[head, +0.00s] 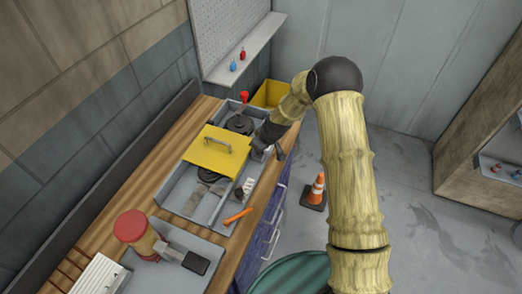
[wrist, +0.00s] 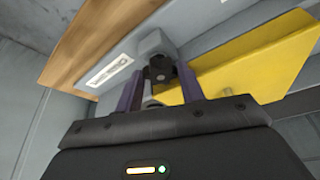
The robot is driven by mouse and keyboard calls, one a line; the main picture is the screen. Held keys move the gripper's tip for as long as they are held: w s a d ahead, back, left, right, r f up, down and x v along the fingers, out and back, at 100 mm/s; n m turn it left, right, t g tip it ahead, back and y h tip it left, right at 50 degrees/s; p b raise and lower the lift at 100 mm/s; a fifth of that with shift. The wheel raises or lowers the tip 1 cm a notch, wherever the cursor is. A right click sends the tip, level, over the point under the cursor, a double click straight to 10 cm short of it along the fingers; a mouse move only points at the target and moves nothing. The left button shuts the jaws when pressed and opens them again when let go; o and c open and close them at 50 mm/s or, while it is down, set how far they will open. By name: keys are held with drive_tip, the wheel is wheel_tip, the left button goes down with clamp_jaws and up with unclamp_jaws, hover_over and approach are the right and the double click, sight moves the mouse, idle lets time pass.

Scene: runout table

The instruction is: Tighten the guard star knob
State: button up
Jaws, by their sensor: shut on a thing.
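The yellow guard (head: 222,143) is a flat plate with a grey handle, lying over the grey machine tray on the bench. It also shows in the wrist view (wrist: 265,62). My gripper (head: 261,148) is at the guard's right edge, by the front side of the machine. In the wrist view my gripper's two purple-grey fingers (wrist: 160,82) stand on either side of the dark star knob (wrist: 159,68) and are shut on it. The knob sits at a grey block beside the guard. In the head view my gripper and arm hide the knob.
An orange tool (head: 238,216) lies near the bench's front edge. A red-capped container (head: 130,227) stands at the near left. A red-tipped lever (head: 244,97) rises behind the guard. A yellow bin (head: 270,94) is farther back. A traffic cone (head: 317,188) stands on the floor.

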drive_tip(key=shift+w+r+m, duration=0.1)
drive_tip(key=shift+m, duration=0.3)
drive_tip(key=o, duration=1)
drive_tip(key=shift+c, duration=0.2)
drive_tip(key=shift+a, duration=0.15)
drive_tip(key=shift+n, duration=0.4)
